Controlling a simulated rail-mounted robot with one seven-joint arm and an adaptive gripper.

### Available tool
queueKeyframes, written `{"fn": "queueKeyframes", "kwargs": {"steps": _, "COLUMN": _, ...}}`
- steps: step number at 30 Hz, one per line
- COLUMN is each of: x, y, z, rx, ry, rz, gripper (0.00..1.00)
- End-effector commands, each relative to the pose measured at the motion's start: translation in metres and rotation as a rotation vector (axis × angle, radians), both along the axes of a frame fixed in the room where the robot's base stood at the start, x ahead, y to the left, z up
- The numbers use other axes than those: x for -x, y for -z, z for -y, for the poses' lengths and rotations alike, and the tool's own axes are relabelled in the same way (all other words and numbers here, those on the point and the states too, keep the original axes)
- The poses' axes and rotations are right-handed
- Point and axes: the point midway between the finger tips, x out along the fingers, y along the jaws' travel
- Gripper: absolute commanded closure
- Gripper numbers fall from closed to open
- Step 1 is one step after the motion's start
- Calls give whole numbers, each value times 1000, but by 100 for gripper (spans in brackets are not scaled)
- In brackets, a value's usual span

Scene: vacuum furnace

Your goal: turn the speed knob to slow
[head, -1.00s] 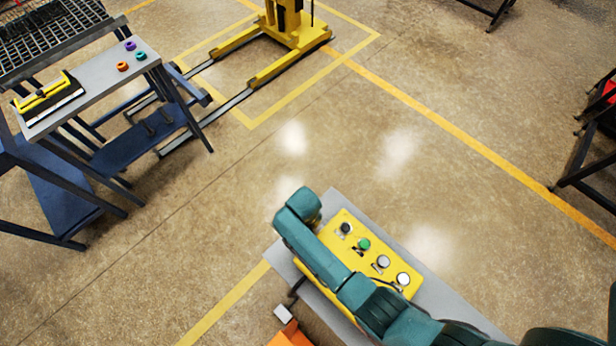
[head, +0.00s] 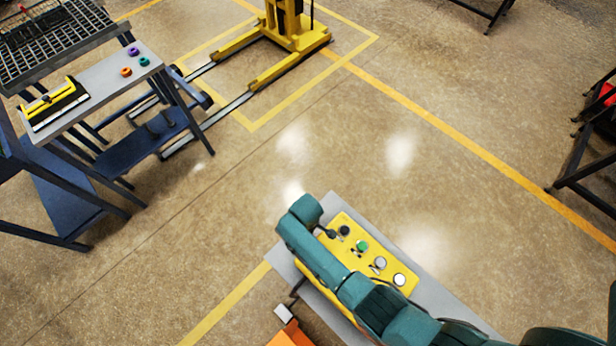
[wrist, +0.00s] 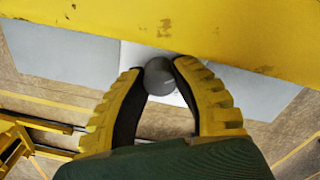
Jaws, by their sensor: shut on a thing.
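The yellow control box (head: 375,260) stands on a grey bench at lower centre of the head view, partly covered by my arm. Its top carries a black knob (head: 344,230), a green button (head: 362,245) and two pale round controls (head: 380,263). In the wrist view, my gripper (wrist: 158,70) has its yellow ribbed fingers closed around a dark grey round knob (wrist: 160,82), just below a yellow surface (wrist: 160,30). The fingers hide part of the knob. I cannot read a label or tell its setting. My gripper's fingers are hidden in the head view.
The grey bench top (head: 440,305) extends past the box. An orange object (head: 291,335) is at the bottom edge. A side table (head: 100,85) with small coloured rings stands at left, near a yellow lift (head: 290,40). The middle floor is clear.

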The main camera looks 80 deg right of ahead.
Motion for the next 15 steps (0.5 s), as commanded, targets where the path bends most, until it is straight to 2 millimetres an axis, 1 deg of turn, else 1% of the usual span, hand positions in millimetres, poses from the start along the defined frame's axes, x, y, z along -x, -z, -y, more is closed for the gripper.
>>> {"fn": "queueKeyframes", "kwargs": {"steps": 15, "x": 2, "y": 2, "z": -2, "rx": -3, "ry": -32, "rz": -3, "gripper": 100}}
